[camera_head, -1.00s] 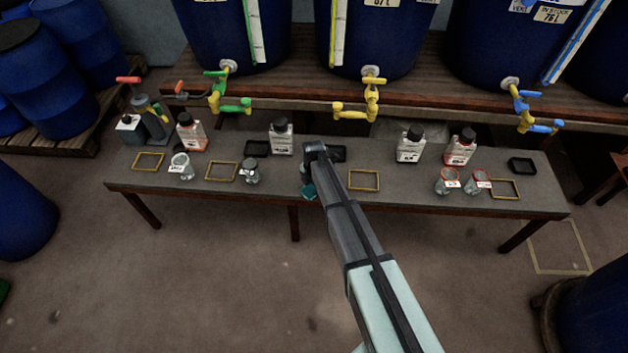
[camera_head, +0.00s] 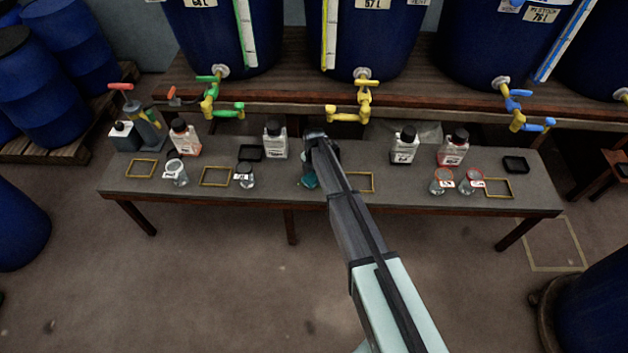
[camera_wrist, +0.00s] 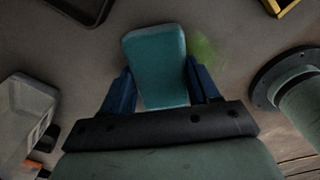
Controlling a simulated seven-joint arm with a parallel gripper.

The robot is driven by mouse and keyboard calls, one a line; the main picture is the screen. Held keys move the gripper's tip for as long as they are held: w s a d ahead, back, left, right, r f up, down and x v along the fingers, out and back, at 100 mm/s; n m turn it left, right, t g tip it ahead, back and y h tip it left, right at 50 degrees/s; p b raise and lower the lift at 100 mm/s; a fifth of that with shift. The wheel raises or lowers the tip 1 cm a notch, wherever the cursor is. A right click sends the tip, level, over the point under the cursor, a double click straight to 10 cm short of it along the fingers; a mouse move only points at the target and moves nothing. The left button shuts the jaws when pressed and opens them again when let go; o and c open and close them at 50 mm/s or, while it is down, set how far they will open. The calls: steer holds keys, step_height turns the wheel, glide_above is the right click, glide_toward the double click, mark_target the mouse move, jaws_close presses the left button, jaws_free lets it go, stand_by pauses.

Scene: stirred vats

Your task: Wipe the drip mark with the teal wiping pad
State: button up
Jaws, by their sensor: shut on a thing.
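The teal wiping pad (camera_wrist: 155,66) is held between the two blue fingers of my gripper (camera_wrist: 160,88). In the head view the pad (camera_head: 309,180) shows small beneath my gripper, over the front middle of the grey table. A faint green drip mark (camera_wrist: 206,52) lies on the table just right of the pad in the wrist view. The pad's right edge borders the mark and may cover part of it. I cannot tell whether the pad touches the surface. The mark is not discernible in the head view.
The table (camera_head: 270,187) carries white bottles (camera_head: 275,140), small jars (camera_head: 244,175), yellow frames (camera_head: 215,177) and black trays (camera_head: 516,164). A bottle (camera_wrist: 28,108) stands left of my gripper in the wrist view. Coloured taps (camera_head: 353,100) on blue vats overhang the back edge.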

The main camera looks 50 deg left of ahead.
mark_target(319, 196)
steer(key=shift+w+a, duration=0.45)
steer(key=shift+w, duration=0.2)
steer(key=shift+w+d, duration=0.5)
steer(key=shift+d, duration=0.2)
steer(key=shift+s+d, duration=3)
step_height(319, 196, up, 8)
steer(key=shift+w, duration=0.15)
